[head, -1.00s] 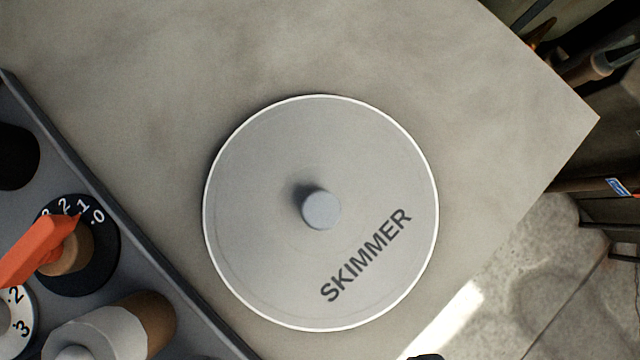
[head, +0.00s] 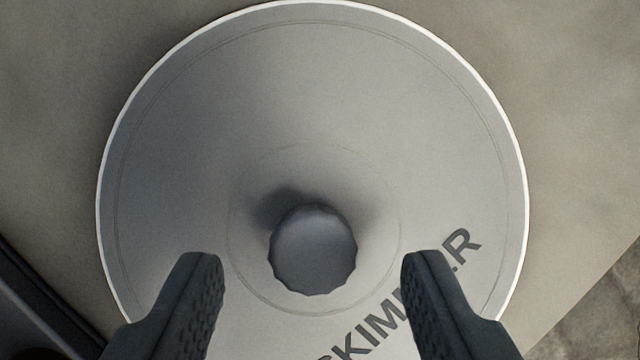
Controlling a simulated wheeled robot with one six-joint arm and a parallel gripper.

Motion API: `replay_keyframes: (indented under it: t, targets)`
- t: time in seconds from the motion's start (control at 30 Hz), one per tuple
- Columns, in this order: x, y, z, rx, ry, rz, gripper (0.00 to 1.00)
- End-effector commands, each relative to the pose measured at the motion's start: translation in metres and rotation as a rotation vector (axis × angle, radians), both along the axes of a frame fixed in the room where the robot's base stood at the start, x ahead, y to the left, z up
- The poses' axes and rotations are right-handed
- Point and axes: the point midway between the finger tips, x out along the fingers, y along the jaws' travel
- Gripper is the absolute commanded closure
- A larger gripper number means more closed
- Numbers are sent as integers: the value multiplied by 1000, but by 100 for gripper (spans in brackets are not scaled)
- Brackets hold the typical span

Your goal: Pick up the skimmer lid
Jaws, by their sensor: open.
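The skimmer lid (head: 240,90) is a round grey disc with a pale rim and dark "SKIMMER" lettering. It lies flat on a grey-beige surface and fills most of the head view. A short grey knob (head: 313,250) stands up at its middle. My gripper (head: 313,262) is open over the lid, with one dark ridged finger to the left of the knob and one to the right. Both fingers are apart from the knob, with a gap on each side. The right finger hides part of the lettering. The lid's lower edge is out of view.
The grey-beige surface (head: 50,100) around the lid is bare. A dark panel edge (head: 40,310) shows at the lower left.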

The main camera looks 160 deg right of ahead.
Motion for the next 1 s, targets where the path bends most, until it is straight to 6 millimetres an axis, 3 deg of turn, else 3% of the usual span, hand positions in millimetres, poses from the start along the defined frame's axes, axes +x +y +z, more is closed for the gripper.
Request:
replay_keyframes:
  t: [0.13, 0.37, 0.4, 0.67, 1.0]
  targets:
    - [7, 1, -17, 0, 0, 0, 48]
    - [9, 2, -20, 0, -2, 0, 48]
    - [8, 2, -20, 0, -2, 0, 50]
    - [8, 2, -20, -1, -1, 1, 100]
    - [8, 2, -12, -1, -2, 1, 100]
